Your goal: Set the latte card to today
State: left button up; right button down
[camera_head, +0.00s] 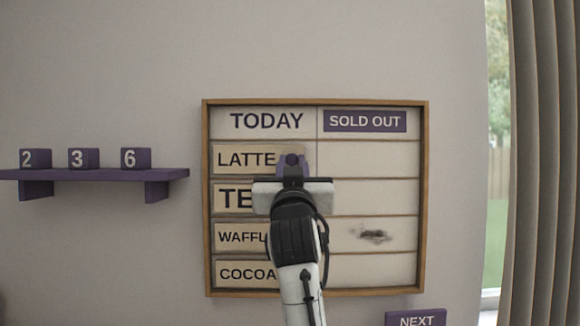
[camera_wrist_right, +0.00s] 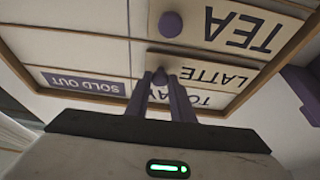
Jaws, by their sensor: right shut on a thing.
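The latte card (camera_head: 245,159) is a pale card with a round dark knob at its right end. It is in the top row of the TODAY column on the wooden-framed board (camera_head: 424,200). My right gripper (camera_head: 291,164) is at that end, its purple fingers shut on the knob. The card also shows in the right wrist view (camera_wrist_right: 222,76), upside down, with the gripper (camera_wrist_right: 163,82) around its knob. The arm hides parts of the lower cards in the head view. My left gripper is not in view.
The SOLD OUT column (camera_head: 367,157) is clear of cards; a dark smudge (camera_head: 372,235) marks its third row. Tea (camera_head: 234,197), waffle (camera_head: 240,237) and cocoa (camera_head: 245,273) cards sit under TODAY.

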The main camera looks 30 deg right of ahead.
jog(key=shift+a, duration=0.15)
jog(key=c, duration=1.5)
grip_release()
jog(key=shift+w+a, duration=0.1)
jog(key=shift+a, duration=0.05)
jog(key=shift+c, duration=0.2)
jog(key=shift+s+f, duration=0.15)
jog(key=shift+s, duration=0.1)
jog(key=b+v, duration=0.2)
jog(key=v, duration=0.5)
